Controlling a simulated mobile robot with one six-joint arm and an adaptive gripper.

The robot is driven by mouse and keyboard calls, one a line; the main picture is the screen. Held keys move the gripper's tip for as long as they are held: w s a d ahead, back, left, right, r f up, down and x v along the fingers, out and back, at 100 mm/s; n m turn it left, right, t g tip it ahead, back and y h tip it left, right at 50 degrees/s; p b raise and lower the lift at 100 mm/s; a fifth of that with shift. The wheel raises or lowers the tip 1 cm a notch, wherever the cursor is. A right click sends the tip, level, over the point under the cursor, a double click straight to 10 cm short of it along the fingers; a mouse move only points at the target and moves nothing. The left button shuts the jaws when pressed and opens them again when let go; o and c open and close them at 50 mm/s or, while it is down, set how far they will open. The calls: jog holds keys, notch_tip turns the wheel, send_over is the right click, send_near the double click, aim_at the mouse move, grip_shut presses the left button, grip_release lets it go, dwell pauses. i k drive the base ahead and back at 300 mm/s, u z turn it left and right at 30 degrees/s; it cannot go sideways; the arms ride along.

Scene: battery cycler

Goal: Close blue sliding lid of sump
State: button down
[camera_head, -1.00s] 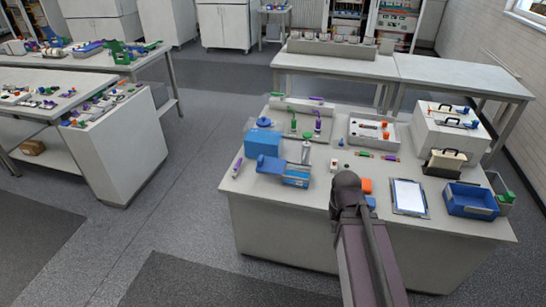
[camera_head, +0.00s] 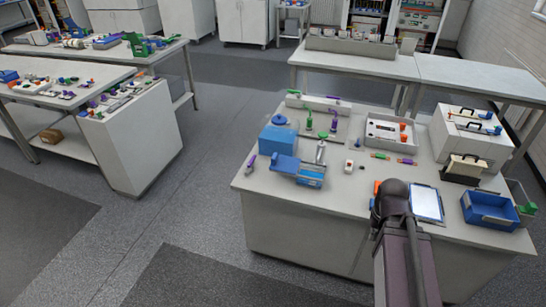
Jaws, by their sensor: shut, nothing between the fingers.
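A low blue unit near the bench's front left looks like the sump. Its blue sliding lid (camera_head: 284,164) lies toward the left end, and the right part of the sump (camera_head: 311,176) looks like an uncovered tray. The picture is too small to show the lid's exact position. My arm rises from the bottom edge to a dark rounded joint, to the right of the sump and apart from it. My gripper does not show; the arm hides whatever lies beyond that joint.
A blue box (camera_head: 278,140) stands just behind the sump, with a grey cylinder (camera_head: 321,152) at its right. An orange block (camera_head: 377,186) is partly behind my arm. A framed white panel (camera_head: 427,203) and a blue bin (camera_head: 488,210) lie to the right. The bench front is clear below the sump.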

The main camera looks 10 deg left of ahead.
aim_at(280, 163)
jog(key=u, duration=0.05)
jog(key=i, duration=1)
jog(key=z, duration=0.05)
